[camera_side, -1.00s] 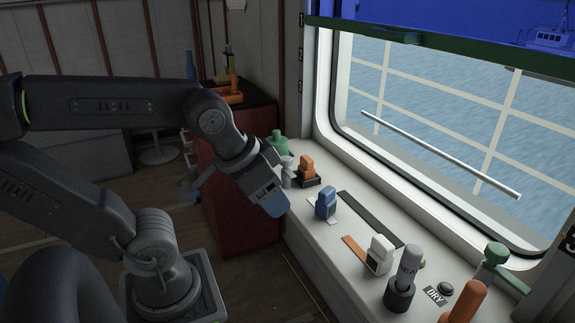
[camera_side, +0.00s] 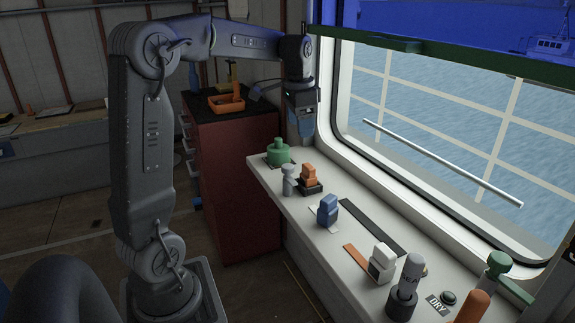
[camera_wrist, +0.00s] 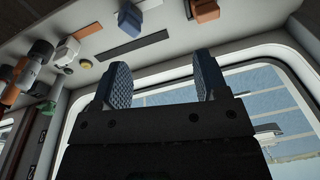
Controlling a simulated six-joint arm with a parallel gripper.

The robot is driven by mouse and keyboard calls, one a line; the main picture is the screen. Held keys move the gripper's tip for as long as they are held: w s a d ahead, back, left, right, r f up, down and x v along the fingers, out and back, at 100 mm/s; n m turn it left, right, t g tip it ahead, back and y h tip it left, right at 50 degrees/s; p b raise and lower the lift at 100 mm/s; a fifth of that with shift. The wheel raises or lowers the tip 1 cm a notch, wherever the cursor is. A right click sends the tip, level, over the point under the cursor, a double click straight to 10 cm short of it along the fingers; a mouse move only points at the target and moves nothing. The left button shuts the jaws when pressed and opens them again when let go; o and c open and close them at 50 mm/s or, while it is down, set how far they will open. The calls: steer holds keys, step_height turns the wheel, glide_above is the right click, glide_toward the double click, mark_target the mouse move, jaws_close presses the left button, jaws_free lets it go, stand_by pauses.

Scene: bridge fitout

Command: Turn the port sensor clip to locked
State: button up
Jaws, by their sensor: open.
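Several small fittings stand in a row on the pale window sill, and I cannot tell by any marking which is the port sensor clip. In the side view there is a blue clip-like piece (camera_side: 328,211) on a pale strip, a white one (camera_side: 382,262) beside an orange strip, and an orange piece (camera_side: 309,175) on a black base. The wrist view shows the blue piece (camera_wrist: 130,18), white piece (camera_wrist: 68,48) and orange piece (camera_wrist: 207,10) along its top. My gripper (camera_side: 303,128) is open and empty, fingers pointing down, above the sill's far end by the window; its fingers (camera_wrist: 163,82) stand apart.
A green knobbed fitting (camera_side: 278,153) and a grey piece (camera_side: 289,180) stand at the far end. A grey cylinder (camera_side: 411,275), a DRY label (camera_side: 437,304) and a green-topped handle (camera_side: 498,264) are nearer. A red cabinet (camera_side: 232,165) holds an orange tray (camera_side: 227,103). The window frame is close.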

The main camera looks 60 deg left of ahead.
steer(key=g, duration=0.1)
glide_above(287, 166)
step_height(287, 166, down, 3)
steer(key=shift+m+h, duration=0.3)
steer(key=shift+h, duration=0.1)
step_height(287, 166, down, 14)
steer(key=shift+f, duration=0.1)
steer(key=c, duration=0.9)
